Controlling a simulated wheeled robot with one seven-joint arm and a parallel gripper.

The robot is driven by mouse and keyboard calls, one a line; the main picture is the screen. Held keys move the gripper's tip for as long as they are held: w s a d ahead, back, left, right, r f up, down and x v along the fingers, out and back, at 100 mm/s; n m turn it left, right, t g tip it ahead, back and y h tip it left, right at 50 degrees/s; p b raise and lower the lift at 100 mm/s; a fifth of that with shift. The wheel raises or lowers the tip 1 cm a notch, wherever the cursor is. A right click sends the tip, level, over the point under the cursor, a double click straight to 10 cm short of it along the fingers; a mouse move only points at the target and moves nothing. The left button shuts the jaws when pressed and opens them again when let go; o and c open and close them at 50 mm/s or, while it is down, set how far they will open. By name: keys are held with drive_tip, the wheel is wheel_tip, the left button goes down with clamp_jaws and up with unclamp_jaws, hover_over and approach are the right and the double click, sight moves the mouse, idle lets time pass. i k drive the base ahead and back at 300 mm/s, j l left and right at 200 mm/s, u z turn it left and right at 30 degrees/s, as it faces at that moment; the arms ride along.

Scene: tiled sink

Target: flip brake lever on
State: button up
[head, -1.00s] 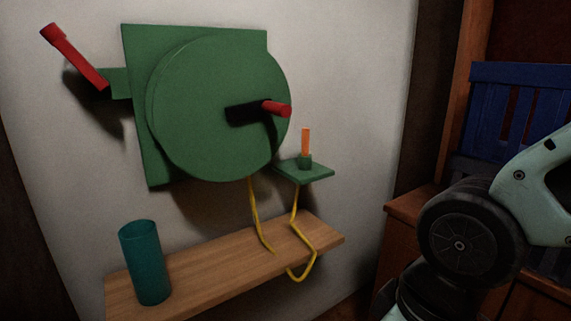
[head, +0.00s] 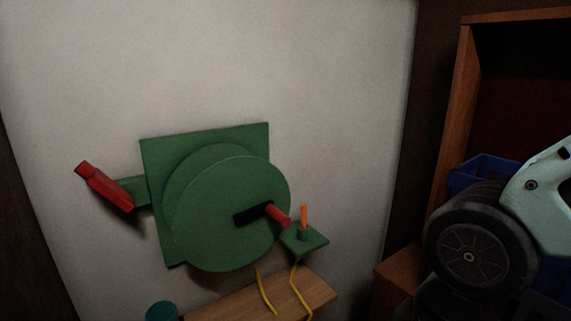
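A red lever (head: 106,187) sticks up and to the left from a green bracket (head: 135,191) on the left side of a green wall-mounted machine (head: 207,140). It looks like the brake lever. A round green wheel (head: 215,215) on the machine's front carries a black crank slot with a red handle (head: 279,215). To its right, a small orange lever (head: 304,216) stands upright on a green shelf plate (head: 308,241).
A wooden shelf (head: 245,300) sits below the machine, with the top of a teal cup (head: 161,312) at its left end. Yellow cables (head: 264,290) hang over the shelf. A wooden cabinet with a blue crate (head: 478,172) stands at the right. The wall above the machine is bare.

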sight(98, 180)
drive_tip(key=u, duration=1.35)
